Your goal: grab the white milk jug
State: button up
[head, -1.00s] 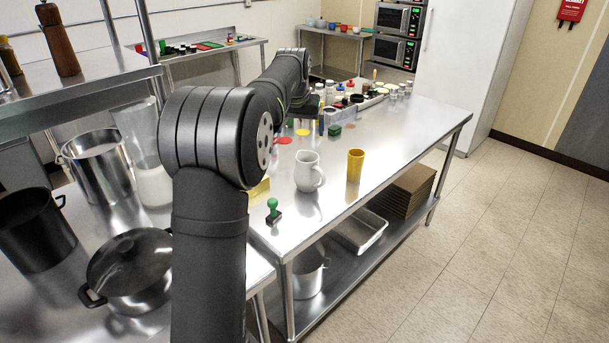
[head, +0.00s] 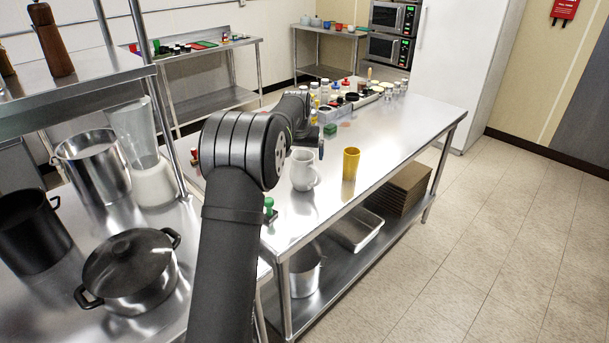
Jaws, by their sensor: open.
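The white milk jug (head: 302,172) stands upright on the steel table (head: 405,140) in the head view, its handle toward the right. My gripper (head: 314,145) is small and partly hidden behind my arm. It is open, above the table and just beyond the jug as seen from here, and holds nothing that I can see. It looks apart from the jug, but the exact gap cannot be told.
A yellow cup (head: 350,163) stands right of the jug. A green-handled stamp (head: 269,209) is at the near left. A green block (head: 330,129) lies beyond the jug, with several jars and bottles farther back. The table's right side is mostly clear.

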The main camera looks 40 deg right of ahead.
aim_at(303, 159)
jog(key=x, duration=0.5)
jog(key=shift+r, duration=0.1)
jog(key=c, duration=1.8)
